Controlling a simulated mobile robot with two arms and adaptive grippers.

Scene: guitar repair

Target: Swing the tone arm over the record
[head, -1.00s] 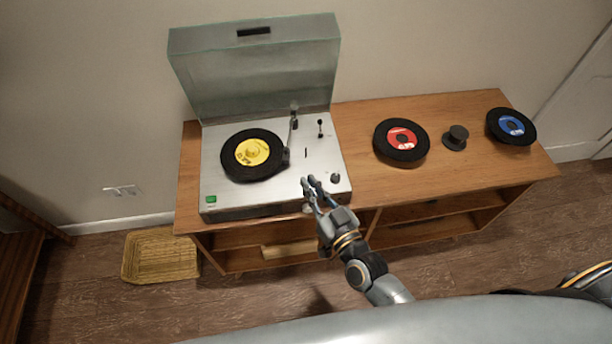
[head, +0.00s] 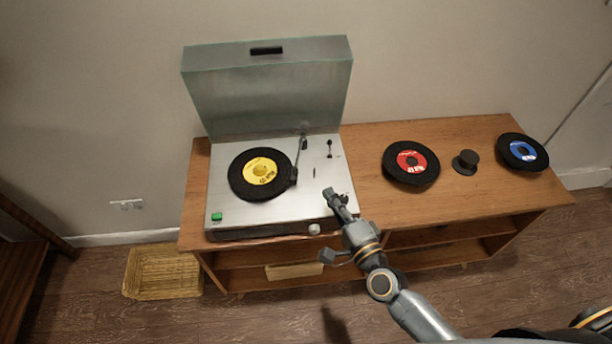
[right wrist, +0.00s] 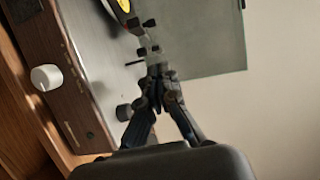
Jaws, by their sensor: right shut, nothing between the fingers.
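The silver turntable (head: 290,212) stands at the left of a wooden cabinet, its clear lid raised. A black record with a yellow label (head: 262,172) lies on it. The tone arm (head: 299,155) runs from its pivot at the back right to a dark head at the record's right edge; I cannot tell if the head overlaps it. My right gripper (head: 331,196) is over the turntable's front right part, near a dark knob, apart from the tone arm. In the right wrist view its fingertips (right wrist: 158,78) meet, with nothing between them. My left gripper is out of view.
A red-label record (head: 411,163), a small black knob-like piece (head: 466,162) and a blue-label record (head: 522,151) lie on the cabinet top to the right. A white knob (head: 314,229) is on the turntable's front. A wicker basket (head: 163,271) is on the floor.

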